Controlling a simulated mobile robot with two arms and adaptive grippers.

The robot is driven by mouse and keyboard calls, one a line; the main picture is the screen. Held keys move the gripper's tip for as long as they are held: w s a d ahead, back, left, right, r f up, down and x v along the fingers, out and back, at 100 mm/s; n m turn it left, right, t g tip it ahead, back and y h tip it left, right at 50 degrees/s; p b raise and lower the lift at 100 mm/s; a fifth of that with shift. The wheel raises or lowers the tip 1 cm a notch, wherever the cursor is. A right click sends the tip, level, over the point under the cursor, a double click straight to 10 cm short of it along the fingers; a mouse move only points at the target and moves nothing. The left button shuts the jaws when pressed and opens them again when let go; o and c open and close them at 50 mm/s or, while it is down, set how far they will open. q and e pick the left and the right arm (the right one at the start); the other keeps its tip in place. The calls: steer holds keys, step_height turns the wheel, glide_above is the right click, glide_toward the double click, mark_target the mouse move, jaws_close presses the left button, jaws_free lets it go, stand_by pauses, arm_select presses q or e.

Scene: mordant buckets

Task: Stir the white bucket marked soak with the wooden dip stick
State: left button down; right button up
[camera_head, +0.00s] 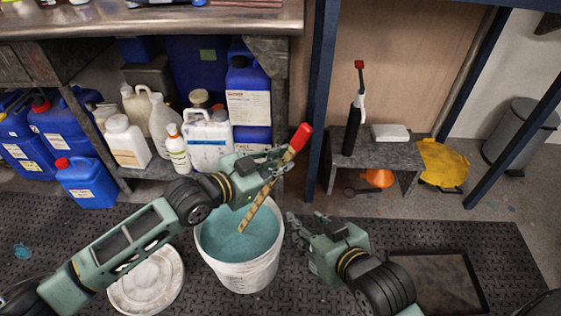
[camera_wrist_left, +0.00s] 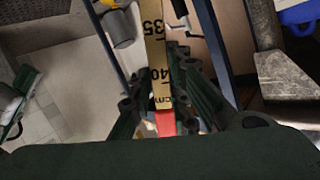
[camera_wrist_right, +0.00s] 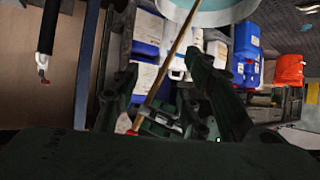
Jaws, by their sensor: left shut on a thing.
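The white bucket (camera_head: 262,277) stands on the dark mat, holding teal liquid (camera_head: 238,236). Small print on its front is too small to read. My left gripper (camera_head: 279,163) is shut on the wooden dip stick (camera_head: 258,206) just below its red end. The stick is tilted, its lower end over or at the liquid; I cannot tell whether it dips in. In the left wrist view the stick (camera_wrist_left: 155,60) shows scale marks between the fingers. My right gripper (camera_head: 297,222) is open and empty beside the bucket's right rim. The bucket also shows in the right wrist view (camera_wrist_right: 206,18).
A round white lid (camera_head: 147,280) lies left of the bucket, under my left arm. A black-framed tray (camera_head: 440,280) lies at the right. Jugs and blue canisters (camera_head: 87,182) fill the shelf behind. A low grey stool (camera_head: 375,155) stands at the back right.

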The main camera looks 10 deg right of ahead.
arm_select(q)
steer(key=shift+w+a+f+b, duration=0.1)
steer(key=shift+a+f+b, duration=0.15)
steer(key=shift+f+b, duration=0.35)
steer(key=shift+w+a+f+b, duration=0.1)
steer(key=shift+a+f+b, duration=0.15)
steer(key=shift+f+b, duration=0.25)
steer(key=shift+w+a+f+b, duration=0.1)
steer(key=shift+a+f+b, duration=0.1)
steer(key=shift+f+b, duration=0.35)
steer(key=shift+w+a+f+b, duration=0.1)
steer(key=shift+a+f+b, duration=0.2)
steer(key=shift+f, duration=0.35)
arm_select(e)
steer(key=w+a+r+t+y, duration=0.1)
steer(key=r+t+y, duration=0.1)
steer(key=r+t, duration=0.3)
steer(key=w+a+r+t+y, duration=0.1)
steer(key=r+t, duration=0.4)
steer(key=r, duration=0.8)
steer(key=shift+w+a+r+n+t+y, duration=0.3)
steer(key=shift+a+r+y, duration=0.1)
steer(key=shift+a, duration=0.25)
arm_select(q)
steer(key=shift+s, duration=0.1)
